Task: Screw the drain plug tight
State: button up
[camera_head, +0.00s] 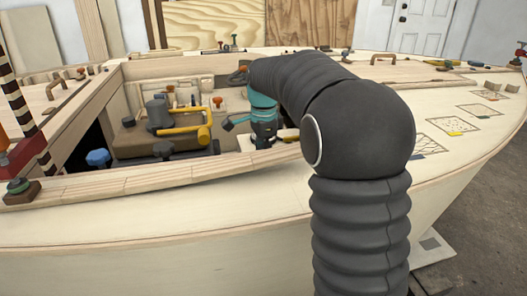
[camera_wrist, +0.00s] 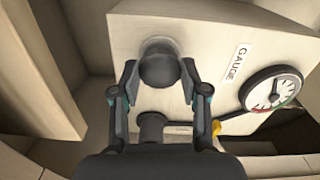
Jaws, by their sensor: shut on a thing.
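In the wrist view a dark grey round knob (camera_wrist: 158,65) sticks out of a pale panel. No label marks it as the drain plug, but it is the thing between my fingers. My gripper (camera_wrist: 159,79) has one finger on each side of the knob, shut on it. Below it, a smaller dark cylindrical fitting (camera_wrist: 151,128) shows above my wrist. In the head view my gripper (camera_head: 263,137) points down inside the hull's open well, behind the near deck edge. The knob cannot be made out there.
A round gauge (camera_wrist: 272,90) with a "GAUGE" label (camera_wrist: 238,62) sits right of the knob; a yellow part (camera_wrist: 216,128) is beside my right finger. In the well are a yellow bar (camera_head: 185,131) and a grey cylinder (camera_head: 159,112). A blue knob (camera_head: 98,158) stands near the left.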

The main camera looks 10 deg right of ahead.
jog(key=shift+m, duration=0.6)
jog(key=shift+p, duration=0.3)
jog(key=o, duration=1.1)
jog(key=shift+o, duration=0.2)
notch_tip(320, 180, up, 12)
